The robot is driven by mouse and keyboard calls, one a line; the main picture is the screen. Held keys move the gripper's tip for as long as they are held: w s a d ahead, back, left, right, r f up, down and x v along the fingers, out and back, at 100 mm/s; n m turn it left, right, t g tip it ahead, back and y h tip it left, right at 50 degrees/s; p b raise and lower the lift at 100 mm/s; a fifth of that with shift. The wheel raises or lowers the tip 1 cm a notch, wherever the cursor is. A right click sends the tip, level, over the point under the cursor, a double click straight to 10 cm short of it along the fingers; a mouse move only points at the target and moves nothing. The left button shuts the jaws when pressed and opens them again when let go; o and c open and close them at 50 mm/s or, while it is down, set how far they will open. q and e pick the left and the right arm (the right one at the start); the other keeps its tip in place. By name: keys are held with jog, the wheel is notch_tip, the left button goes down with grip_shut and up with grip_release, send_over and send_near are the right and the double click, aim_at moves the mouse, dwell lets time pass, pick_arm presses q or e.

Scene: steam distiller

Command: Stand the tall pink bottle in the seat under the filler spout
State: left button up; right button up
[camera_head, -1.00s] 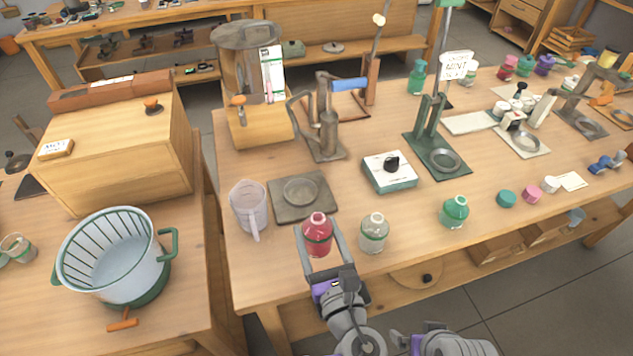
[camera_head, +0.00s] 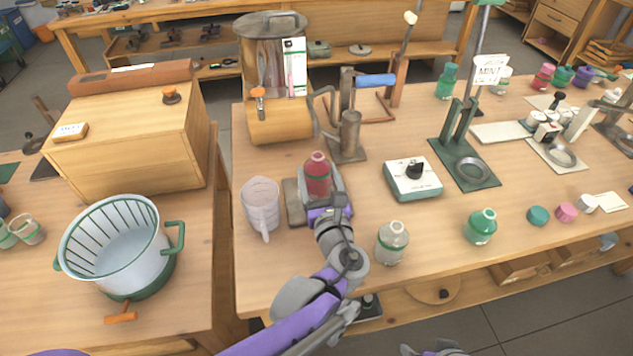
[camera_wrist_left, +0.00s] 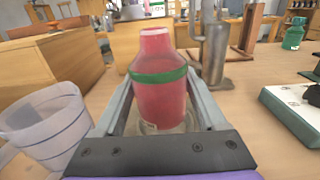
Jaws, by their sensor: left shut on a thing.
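The pink-red bottle (camera_head: 318,174) is upright between the fingers of my left gripper (camera_head: 322,188), which is shut on it. In the left wrist view the bottle (camera_wrist_left: 158,90) shows a green band and pale cap. It is over the dark square plate (camera_head: 295,203), whose round seat is mostly hidden by bottle and gripper. A pale round rim shows around the bottle's base in the wrist view; I cannot tell whether the base rests in it. The pump (camera_head: 350,135) with a curved spout and blue handle stands just behind. Only a bit of my right gripper (camera_head: 432,349) shows at the bottom edge.
A clear jug (camera_head: 261,205) stands close left of the plate. A grey bottle (camera_head: 392,242) and green bottle (camera_head: 481,226) stand near the front edge. A white box with a black knob (camera_head: 413,178) and a green stand (camera_head: 465,165) are to the right.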

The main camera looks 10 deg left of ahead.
aim_at(317, 184)
pick_arm(q)
jog(key=shift+w+a, duration=0.1)
jog(key=shift+w, duration=0.15)
jog(key=f, duration=0.1)
jog(key=w+f+b, duration=0.1)
jog(key=f, duration=0.1)
jog(key=shift+a, duration=0.2)
jog(key=shift+f+b, duration=0.25)
jog(key=shift+b, duration=0.05)
jog(key=shift+s, duration=0.1)
jog(key=shift+f, duration=0.1)
jog(key=o, duration=1.4)
jog(key=shift+s+d, duration=0.2)
jog(key=shift+s, duration=0.1)
jog(key=p+v, duration=0.1)
jog(key=v, duration=1)
jog(key=shift+s+p, duration=0.2)
jog(key=shift+p, duration=0.15)
